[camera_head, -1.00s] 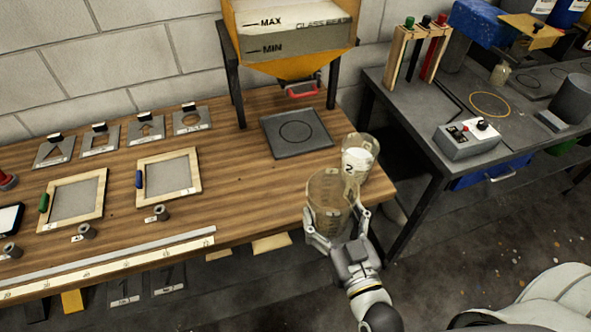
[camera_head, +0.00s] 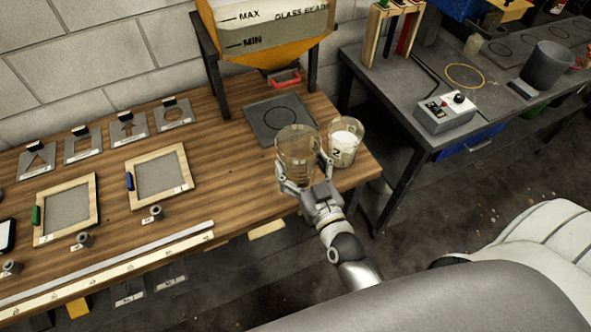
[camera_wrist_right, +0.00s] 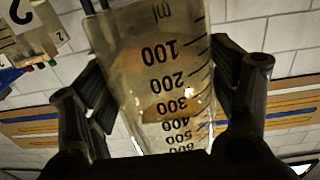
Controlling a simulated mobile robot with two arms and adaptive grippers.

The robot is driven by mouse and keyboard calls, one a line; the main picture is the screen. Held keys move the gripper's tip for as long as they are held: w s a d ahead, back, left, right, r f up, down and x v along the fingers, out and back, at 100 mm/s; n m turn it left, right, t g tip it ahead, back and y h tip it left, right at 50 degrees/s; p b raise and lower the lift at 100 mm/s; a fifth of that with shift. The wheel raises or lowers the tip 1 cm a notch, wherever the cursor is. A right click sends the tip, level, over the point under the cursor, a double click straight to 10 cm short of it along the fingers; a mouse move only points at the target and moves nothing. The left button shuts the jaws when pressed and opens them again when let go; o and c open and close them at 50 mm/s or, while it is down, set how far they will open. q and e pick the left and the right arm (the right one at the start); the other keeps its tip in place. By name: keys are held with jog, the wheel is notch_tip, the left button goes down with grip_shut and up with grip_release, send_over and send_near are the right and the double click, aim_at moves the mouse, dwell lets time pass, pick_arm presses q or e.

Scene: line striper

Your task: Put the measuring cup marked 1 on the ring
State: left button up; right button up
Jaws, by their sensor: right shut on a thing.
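My right gripper (camera_head: 304,170) is shut on a clear measuring cup (camera_head: 297,146), fingers on either side. The cup is upright over the bench's front right part. Its number is not readable now; an earlier frame shows a 1. The wrist view shows the cup (camera_wrist_right: 160,85) upside down, with a millilitre scale, between the fingers. Beyond it in the head view, a black ring (camera_head: 280,107) is marked on a grey plate (camera_head: 262,132) under the hopper; the cup overlaps the plate's near edge in the picture. A yellow ring (camera_head: 464,65) lies on the grey table. My left gripper is out of view.
A second cup marked 2 (camera_head: 345,138), with white contents, stands close right of the held cup. The hopper (camera_head: 268,45) with a red handle (camera_head: 286,78) overhangs the plate. Two framed screens (camera_head: 158,176) lie left. A control box (camera_head: 446,110) sits on the grey table.

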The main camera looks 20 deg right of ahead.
jog(key=w+f+b, duration=0.2)
jog(key=w+d+f+b, duration=0.1)
jog(key=w+f+b, duration=0.3)
jog(key=shift+w+d+f+b, duration=0.1)
jog(key=shift+w+d+b, duration=0.15)
jog(key=shift+w+b, duration=0.1)
jog(key=shift+w+f+b, duration=0.1)
jog(key=shift+f+b, duration=0.3)
jog(key=shift+b, duration=0.15)
notch_tip(320, 180, down, 3)
jog(key=b, duration=0.3)
jog(key=shift+w+d, duration=0.1)
jog(key=shift+w, duration=0.05)
jog(key=shift+f+b, duration=0.15)
jog(key=shift+b, duration=0.2)
jog(key=o, duration=1.5)
jog(key=shift+o, duration=0.2)
